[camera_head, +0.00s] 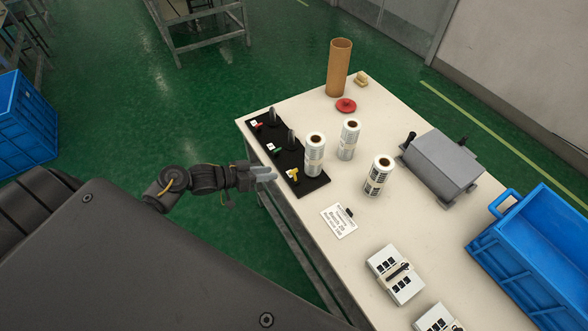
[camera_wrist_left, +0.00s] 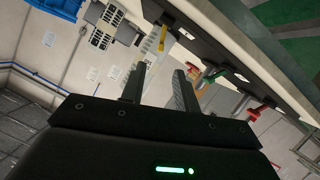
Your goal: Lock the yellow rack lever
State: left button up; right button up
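The black rack (camera_head: 318,186) lies along the table's left edge, with a yellow lever (camera_head: 293,174) at its near end. A film roll (camera_head: 315,155) stands on the rack behind this lever. My left gripper (camera_head: 268,174) is just left of the yellow lever, beyond the table edge. In the left wrist view, the yellow lever (camera_wrist_left: 162,40) is ahead of the fingertips (camera_wrist_left: 160,72), which are apart with nothing between them. No contact with the lever shows. My right gripper is not in view.
A green lever (camera_head: 274,149) and a red lever (camera_head: 257,125) sit farther along the rack near bare spindles. Two more film rolls (camera_head: 349,139) (camera_head: 379,175), a sign card (camera_head: 339,221), a grey machine (camera_head: 440,165) and a blue crate (camera_head: 500,203) occupy the table.

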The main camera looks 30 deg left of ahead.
aim_at(293, 170)
pick_arm(q)
jog(key=x, duration=1)
jog(key=shift+d+p, duration=0.1)
jog(key=shift+p, duration=0.3)
jog(key=shift+c, duration=0.3)
grip_shut()
